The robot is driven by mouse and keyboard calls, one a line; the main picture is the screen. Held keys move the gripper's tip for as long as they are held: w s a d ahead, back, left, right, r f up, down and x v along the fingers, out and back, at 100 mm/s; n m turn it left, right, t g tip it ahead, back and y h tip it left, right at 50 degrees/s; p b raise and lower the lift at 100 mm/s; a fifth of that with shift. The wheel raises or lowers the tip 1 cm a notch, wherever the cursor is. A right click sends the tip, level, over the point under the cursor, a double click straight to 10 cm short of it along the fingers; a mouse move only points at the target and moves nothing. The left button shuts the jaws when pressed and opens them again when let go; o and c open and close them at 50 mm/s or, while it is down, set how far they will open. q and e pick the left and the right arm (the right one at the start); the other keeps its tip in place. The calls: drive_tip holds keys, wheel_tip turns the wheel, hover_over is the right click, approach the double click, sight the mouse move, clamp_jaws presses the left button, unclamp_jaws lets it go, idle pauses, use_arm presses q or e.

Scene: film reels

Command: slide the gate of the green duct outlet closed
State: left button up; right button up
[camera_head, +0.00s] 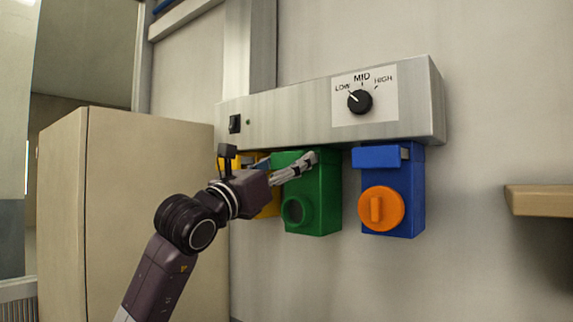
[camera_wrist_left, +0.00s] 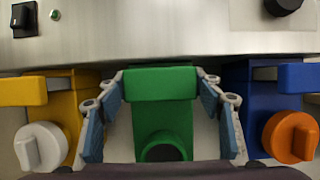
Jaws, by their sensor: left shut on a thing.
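The green duct outlet (camera_head: 320,200) hangs below a metal wall duct, between a yellow and a blue outlet. Its round dark opening shows low on its front, and also in the left wrist view (camera_wrist_left: 164,153). The green gate bar (camera_wrist_left: 160,84) lies across the top of the outlet. My left gripper (camera_head: 306,160) reaches in from the left at the top of the outlet. In the left wrist view its fingers (camera_wrist_left: 161,79) are on both ends of the gate bar, shut on it. My right gripper is not in view.
The yellow outlet (camera_wrist_left: 62,110) with a white knob (camera_wrist_left: 41,147) is at left. The blue outlet (camera_head: 407,205) with an orange knob (camera_head: 382,209) is at right. The metal duct (camera_head: 290,118) carries a dial (camera_head: 360,101). A beige cabinet (camera_head: 140,210) and a wooden shelf (camera_head: 540,200) flank them.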

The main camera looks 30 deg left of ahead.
use_arm(q)
drive_tip(key=o, duration=1.4)
drive_tip(key=shift+r, duration=0.1)
drive_tip(key=o, duration=0.3)
drive_tip(key=shift+w, duration=0.25)
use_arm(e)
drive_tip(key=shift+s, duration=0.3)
use_arm(q)
drive_tip(key=shift+s, duration=0.2)
drive_tip(key=d+v, duration=0.1)
drive_tip(key=v, duration=1)
drive_tip(key=shift+s+a+f, duration=0.25)
drive_tip(key=shift+s+a, duration=0.1)
drive_tip(key=shift+a, duration=0.1)
